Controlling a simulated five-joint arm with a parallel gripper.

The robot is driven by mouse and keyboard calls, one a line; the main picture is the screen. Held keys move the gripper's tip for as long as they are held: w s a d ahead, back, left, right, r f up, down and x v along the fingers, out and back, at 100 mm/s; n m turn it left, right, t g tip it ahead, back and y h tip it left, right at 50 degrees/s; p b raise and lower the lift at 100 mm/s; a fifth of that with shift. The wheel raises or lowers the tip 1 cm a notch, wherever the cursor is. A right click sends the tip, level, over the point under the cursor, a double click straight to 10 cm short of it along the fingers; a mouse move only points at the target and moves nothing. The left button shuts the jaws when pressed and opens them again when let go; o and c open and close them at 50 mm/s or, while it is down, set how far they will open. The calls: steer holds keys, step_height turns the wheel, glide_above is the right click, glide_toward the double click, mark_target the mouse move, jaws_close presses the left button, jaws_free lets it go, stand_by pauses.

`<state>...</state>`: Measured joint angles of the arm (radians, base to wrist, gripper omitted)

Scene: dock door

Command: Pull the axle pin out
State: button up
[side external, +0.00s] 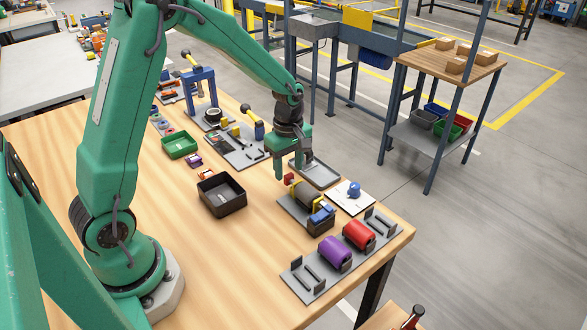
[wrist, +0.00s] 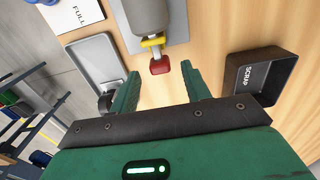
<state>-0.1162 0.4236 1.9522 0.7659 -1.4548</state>
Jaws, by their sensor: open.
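The pin's red head (wrist: 160,66) sticks out past a yellow collar (wrist: 153,41) at the near end of a grey roller (wrist: 148,16). In the side view, the red head (side external: 289,178) shows beside the grey roller (side external: 306,193) on its grey plate. My gripper (wrist: 160,74) is open, with one finger on each side of the red head in the wrist view and the space between them empty. In the side view, my gripper (side external: 292,167) points down just above and behind the head; contact cannot be told.
A black SCRAP bin (side external: 224,209) is left of the roller. A shallow grey tray (side external: 327,181) lies behind it, near a white card (side external: 342,203) with a blue part. A fixture (side external: 302,287) with purple and red rollers stands at front right. Bare wood lies between.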

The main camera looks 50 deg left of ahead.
steer(key=shift+f, duration=0.75)
steer(key=shift+c, duration=0.2)
jaws_close()
steer(key=shift+a, duration=4.6)
steer(key=shift+o, duration=0.2)
jaws_free()
steer(key=shift+r, duration=0.1)
step_height(320, 180, up, 8)
